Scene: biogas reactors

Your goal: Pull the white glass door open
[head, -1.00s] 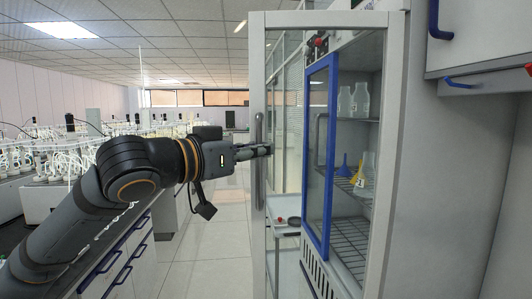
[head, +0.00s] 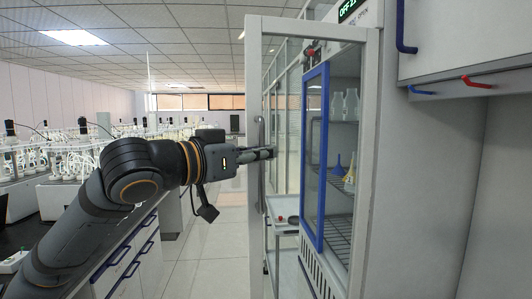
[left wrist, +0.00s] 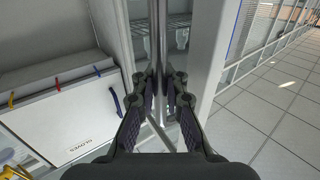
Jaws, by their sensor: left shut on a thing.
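The white glass door (head: 253,80) is a tall white frame with a clear pane. It stands swung out from the cabinet (head: 405,190). Its upright metal handle (head: 259,132) is on the left post in the head view. My left gripper (head: 268,153) is at this handle. In the left wrist view, the fingers (left wrist: 160,88) are shut around the grey bar (left wrist: 158,35), beside the white door frame (left wrist: 203,60). The fingers hide part of the bar. My right gripper is not in view.
Through the pane show a blue frame (head: 304,165), shelves and glass bottles (head: 338,104). A bench with blue-handled drawers (head: 128,272) stands left. Tiled floor (head: 222,245) is clear between bench and door. Wall cabinets with a blue handle (head: 401,30) are at right.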

